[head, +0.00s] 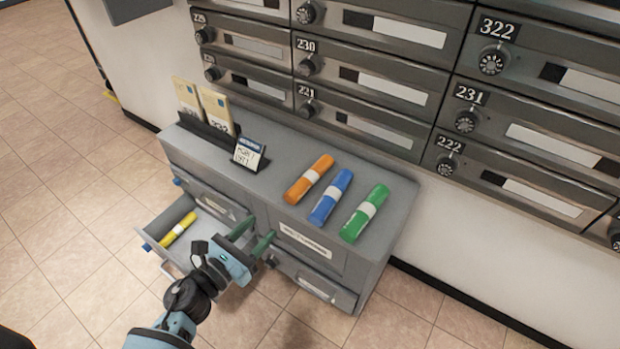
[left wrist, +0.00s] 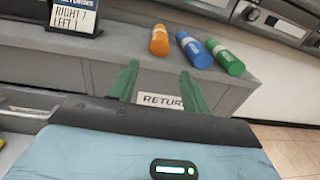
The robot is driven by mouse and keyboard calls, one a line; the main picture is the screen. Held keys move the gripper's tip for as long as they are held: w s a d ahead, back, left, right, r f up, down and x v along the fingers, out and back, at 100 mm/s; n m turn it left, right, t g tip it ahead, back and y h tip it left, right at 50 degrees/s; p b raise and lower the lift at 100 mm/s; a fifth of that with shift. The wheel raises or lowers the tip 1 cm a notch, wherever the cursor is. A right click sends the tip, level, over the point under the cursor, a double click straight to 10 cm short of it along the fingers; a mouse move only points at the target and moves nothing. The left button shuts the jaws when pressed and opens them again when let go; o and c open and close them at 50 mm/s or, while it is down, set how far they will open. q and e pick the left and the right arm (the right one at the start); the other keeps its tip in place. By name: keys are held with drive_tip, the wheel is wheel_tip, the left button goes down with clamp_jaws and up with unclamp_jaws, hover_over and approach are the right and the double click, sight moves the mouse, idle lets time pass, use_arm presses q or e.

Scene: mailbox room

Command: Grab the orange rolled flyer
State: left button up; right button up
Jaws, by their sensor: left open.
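The orange rolled flyer (head: 309,180) lies on top of the grey cabinet, with a white band around its middle. It also shows in the left wrist view (left wrist: 159,40), beyond the fingertips and near the cabinet's front edge. My left gripper (head: 256,236) is open and empty in front of the cabinet, lower than its top and apart from the flyer. Its two green fingers (left wrist: 160,86) point toward the cabinet front in the left wrist view. My right gripper is not in view.
A blue flyer (head: 330,198) and a green flyer (head: 365,213) lie right of the orange one. A small sign (head: 249,153) and a card holder (head: 206,128) stand to the left. An open drawer (head: 152,240) holds a yellow flyer (head: 179,230). Mailboxes (head: 362,84) rise behind.

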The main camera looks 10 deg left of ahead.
sight(289, 199)
use_arm(q)
drive_tip(key=b+x, duration=0.1)
drive_tip(key=x, duration=0.7)
drive_tip(key=shift+w+d+f, duration=0.1)
drive_tip(key=shift+w+d, duration=0.05)
drive_tip(key=shift+w, duration=0.15)
drive_tip(key=shift+b+x, duration=0.3)
drive_tip(key=shift+x, duration=0.5)
drive_tip(key=shift+w+d, duration=0.3)
drive_tip(key=shift+w, duration=0.45)
drive_tip(key=c, duration=0.8)
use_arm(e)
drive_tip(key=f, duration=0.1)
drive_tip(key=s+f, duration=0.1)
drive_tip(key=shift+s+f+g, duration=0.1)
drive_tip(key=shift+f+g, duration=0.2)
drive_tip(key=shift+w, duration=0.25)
